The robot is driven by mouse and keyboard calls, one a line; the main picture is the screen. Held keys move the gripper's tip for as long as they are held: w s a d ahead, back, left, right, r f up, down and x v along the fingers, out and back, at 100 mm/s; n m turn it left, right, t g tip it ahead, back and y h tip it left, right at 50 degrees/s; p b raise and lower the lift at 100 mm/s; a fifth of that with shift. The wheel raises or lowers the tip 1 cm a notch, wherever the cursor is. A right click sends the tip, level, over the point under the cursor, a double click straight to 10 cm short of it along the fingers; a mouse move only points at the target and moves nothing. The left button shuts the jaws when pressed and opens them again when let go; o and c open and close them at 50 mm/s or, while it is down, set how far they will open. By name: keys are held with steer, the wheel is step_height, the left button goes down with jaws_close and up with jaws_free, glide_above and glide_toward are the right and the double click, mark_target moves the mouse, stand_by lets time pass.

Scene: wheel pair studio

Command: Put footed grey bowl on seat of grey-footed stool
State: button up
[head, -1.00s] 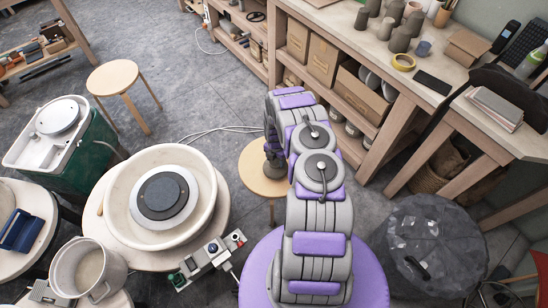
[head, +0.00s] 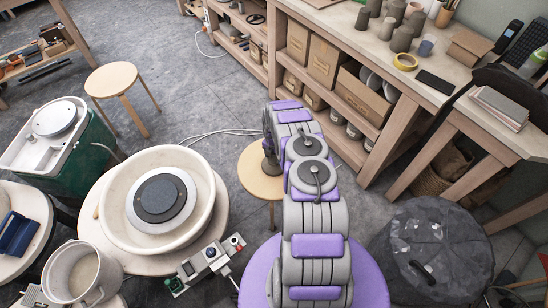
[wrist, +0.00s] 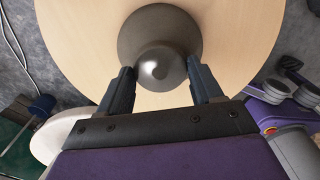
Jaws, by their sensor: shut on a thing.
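The footed grey bowl (wrist: 160,40) is dark grey and round in the wrist view, with a shiny rounded part towards me. My gripper (wrist: 163,88) is shut on it, one dark finger on each side. Behind the bowl is the pale wooden round seat of a stool (wrist: 85,40). In the head view this stool seat (head: 256,178) is beside my arm, which hides its right part. A small dark grey part of the bowl or gripper shows over the seat. Whether the bowl touches the seat I cannot tell. The feet of this stool are hidden.
Another wooden stool (head: 113,78) stands at the back left. A potter's wheel with a cream basin (head: 118,215) is left of the near stool. A shelf bench with boxes (head: 350,75) stands behind at the right. A dark covered bin (head: 440,240) is at the front right.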

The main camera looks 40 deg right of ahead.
steer(key=o, duration=1.5)
